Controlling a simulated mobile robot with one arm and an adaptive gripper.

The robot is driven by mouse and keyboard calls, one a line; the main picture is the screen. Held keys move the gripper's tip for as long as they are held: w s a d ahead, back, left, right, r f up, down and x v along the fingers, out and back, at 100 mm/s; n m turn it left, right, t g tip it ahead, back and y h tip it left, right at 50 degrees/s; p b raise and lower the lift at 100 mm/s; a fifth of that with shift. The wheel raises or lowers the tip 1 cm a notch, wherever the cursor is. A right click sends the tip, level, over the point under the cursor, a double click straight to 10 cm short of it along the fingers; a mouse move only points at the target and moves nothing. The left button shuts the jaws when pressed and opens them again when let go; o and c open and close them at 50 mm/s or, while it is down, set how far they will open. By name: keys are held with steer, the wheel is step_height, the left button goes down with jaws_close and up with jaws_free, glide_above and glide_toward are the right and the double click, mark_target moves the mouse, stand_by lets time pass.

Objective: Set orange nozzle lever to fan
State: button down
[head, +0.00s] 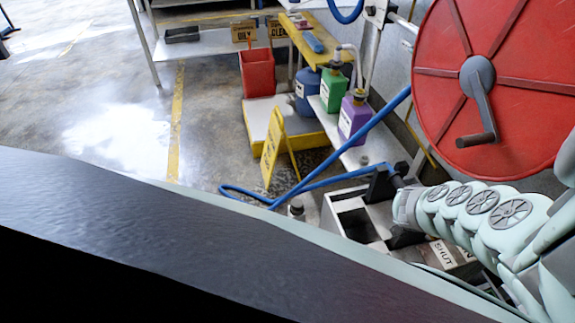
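No orange nozzle lever can be made out in the head view. My gripper (385,212) is at the lower right, at the end of my pale green arm. Its two dark fingers appear spread apart, with nothing visible between them. It is over or beside a grey box with open compartments (335,215); I cannot tell whether it touches it. A blue hose (325,182) loops over the floor and runs up to near the upper finger, where its end is hidden. A label reading SHUT (442,252) shows below my wrist.
A large red reel (535,60) with a crank fills the upper right. Purple (355,115) and green (332,90) jugs stand on a shelf behind. A yellow floor sign (272,148) and a red bin (257,72) stand farther back. Open floor lies at left.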

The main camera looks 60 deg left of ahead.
steer(key=shift+f, duration=0.15)
steer(key=c, duration=1)
jaws_free()
steer(key=shift+s, duration=0.15)
steer(key=v, duration=0.7)
steer(key=shift+s+r, duration=0.1)
steer(key=shift+r, duration=0.15)
